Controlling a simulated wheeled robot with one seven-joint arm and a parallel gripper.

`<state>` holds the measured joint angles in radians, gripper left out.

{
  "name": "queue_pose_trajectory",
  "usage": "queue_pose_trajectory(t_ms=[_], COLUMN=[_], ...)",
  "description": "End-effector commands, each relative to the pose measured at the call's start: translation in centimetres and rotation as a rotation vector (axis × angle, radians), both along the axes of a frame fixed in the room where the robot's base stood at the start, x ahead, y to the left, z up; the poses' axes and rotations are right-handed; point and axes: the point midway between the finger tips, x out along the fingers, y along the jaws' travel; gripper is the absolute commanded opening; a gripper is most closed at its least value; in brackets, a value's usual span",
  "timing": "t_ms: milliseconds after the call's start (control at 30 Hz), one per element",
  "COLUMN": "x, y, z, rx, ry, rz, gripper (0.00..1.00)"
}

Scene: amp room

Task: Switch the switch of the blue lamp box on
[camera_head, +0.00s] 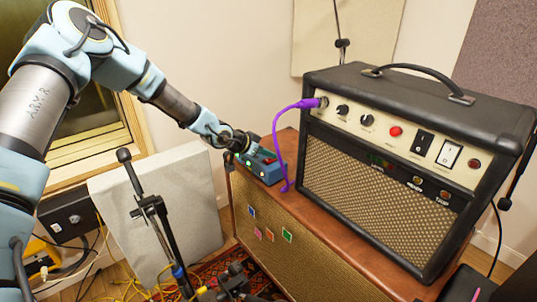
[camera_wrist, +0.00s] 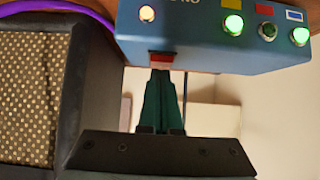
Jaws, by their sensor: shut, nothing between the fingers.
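The blue lamp box (camera_head: 268,174) sits on the brown wooden cabinet, left of the amplifier. It fills the upper right of the wrist view (camera_wrist: 195,45). There its front shows a pale yellow lamp (camera_wrist: 147,14), two lit green lamps (camera_wrist: 233,25) and a dark lamp (camera_wrist: 268,31). A small red piece, which looks like the switch (camera_wrist: 161,58), shows at the box's lower edge. My gripper (camera_wrist: 160,76) is shut and empty, its fingertips at this red piece; whether they touch cannot be told. In the head view my gripper (camera_head: 247,147) is just above the box's back left, partly hiding it.
The black amplifier (camera_head: 380,180) stands close on the right of the box, with a purple cable (camera_head: 277,140) looping down between them. The wooden cabinet (camera_head: 330,240) bears both. A microphone stand (camera_head: 155,210) and grey panel (camera_head: 165,205) stand left of the cabinet.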

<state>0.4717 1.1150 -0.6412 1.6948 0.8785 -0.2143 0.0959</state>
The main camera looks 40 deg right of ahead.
Motion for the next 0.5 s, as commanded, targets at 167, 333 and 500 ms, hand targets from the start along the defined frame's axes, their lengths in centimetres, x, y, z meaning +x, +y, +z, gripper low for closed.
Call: queue_pose_trajectory(t_ms=[167,333,500], x=[-0.1,-0.1,-0.1], y=[-0.5,-1.2,-1.5], z=[0.1,0.2,0.3], rx=[0.0,-0.001,0.001], ry=[0.001,0.001,0.001], rz=[-0.001,0.001,0.001], gripper=[0.0,0.0,0.0])
